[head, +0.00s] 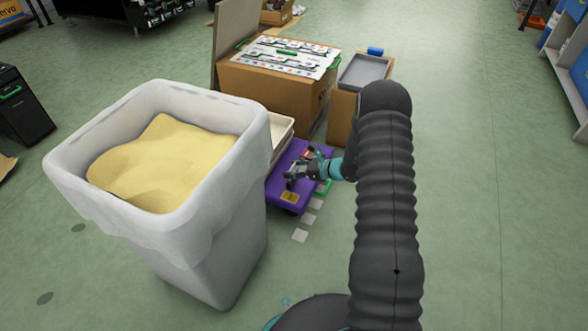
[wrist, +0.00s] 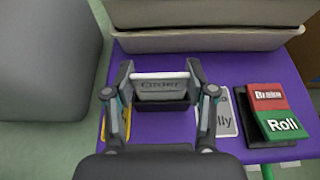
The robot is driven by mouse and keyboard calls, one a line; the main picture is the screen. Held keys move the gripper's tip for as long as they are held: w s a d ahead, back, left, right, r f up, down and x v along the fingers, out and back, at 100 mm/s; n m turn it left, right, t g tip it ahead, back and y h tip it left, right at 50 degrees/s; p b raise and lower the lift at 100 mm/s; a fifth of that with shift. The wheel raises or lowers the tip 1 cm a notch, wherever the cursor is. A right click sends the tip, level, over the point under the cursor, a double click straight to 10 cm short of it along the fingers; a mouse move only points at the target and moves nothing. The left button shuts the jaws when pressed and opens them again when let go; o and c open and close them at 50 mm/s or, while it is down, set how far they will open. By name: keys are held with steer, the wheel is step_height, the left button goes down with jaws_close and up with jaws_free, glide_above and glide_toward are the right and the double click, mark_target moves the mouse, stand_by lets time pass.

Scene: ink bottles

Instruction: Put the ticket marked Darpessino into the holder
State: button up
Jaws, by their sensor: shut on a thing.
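My gripper (wrist: 160,72) is over a purple table, its fingers on either side of a grey, white-edged card (wrist: 160,86). The card stands upright; its faint lettering looks like "Cinder". A dark strip (wrist: 162,107) lies along its lower edge; I cannot tell if this is a holder. A white card (wrist: 227,117), partly covered by the right finger, shows the letters "lly". No ticket legibly reads Darpessino. In the head view my gripper (head: 303,172) is over the purple table (head: 284,186), and the held card is too small to make out.
A red and green block (wrist: 280,112) reading "Roll" is at the table's right. A pale tray (wrist: 200,40) is just beyond the gripper. A large white bin (head: 225,235) of yellow material stands left of the table. Cardboard boxes (head: 265,95) stand behind. Floor at right is clear.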

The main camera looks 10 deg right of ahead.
steer(key=o, duration=0.9)
steer(key=shift+d, duration=0.1)
steer(key=v, duration=1.2)
